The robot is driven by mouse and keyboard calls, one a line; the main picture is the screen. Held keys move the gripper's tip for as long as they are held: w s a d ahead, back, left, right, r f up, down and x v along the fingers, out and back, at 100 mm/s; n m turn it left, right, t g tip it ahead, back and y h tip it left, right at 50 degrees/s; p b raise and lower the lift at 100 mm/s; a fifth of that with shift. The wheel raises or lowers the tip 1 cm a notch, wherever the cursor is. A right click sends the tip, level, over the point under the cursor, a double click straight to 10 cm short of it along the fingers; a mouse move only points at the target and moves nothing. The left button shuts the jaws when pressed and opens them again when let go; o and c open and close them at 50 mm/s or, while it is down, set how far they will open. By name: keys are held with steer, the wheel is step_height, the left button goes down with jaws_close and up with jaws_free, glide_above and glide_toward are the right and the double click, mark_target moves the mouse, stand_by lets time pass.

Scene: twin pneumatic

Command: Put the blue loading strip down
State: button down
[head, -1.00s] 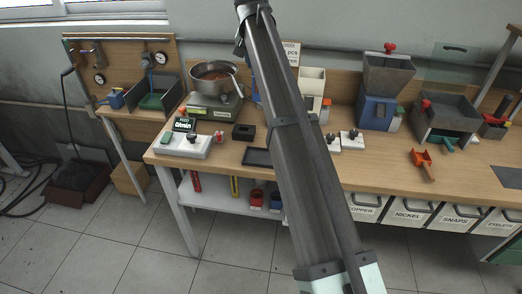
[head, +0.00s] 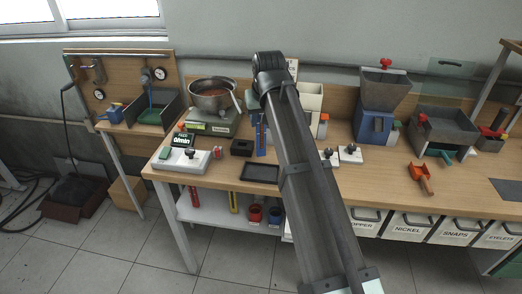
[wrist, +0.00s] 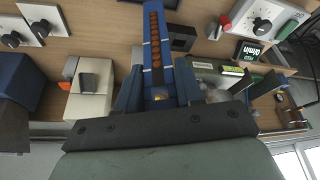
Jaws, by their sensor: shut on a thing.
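The blue loading strip (wrist: 154,40) carries a row of copper-coloured round pieces along its length. In the wrist view it runs up the picture from between the jaws of my gripper (wrist: 158,88), which is shut on it. In the head view a narrow blue length of the strip (head: 261,138) shows upright just left of my arm, beside the black block (head: 242,147). My gripper itself is hidden behind my arm there. I cannot tell whether the strip's lower end touches the bench.
An empty dark tray (head: 260,172) lies at the bench's front. The counter box (head: 182,158) is left of it, and the metal bowl (head: 211,95) stands behind. White knob boxes (head: 350,154) and a blue hopper machine (head: 375,122) are to the right. Bare wood surrounds the orange scoop (head: 422,178).

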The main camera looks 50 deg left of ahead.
mark_target(262, 136)
steer(key=shift+f, duration=4.15)
steer(key=c, duration=0.7)
jaws_free()
steer(key=shift+r, duration=0.15)
steer(key=v, duration=1.2)
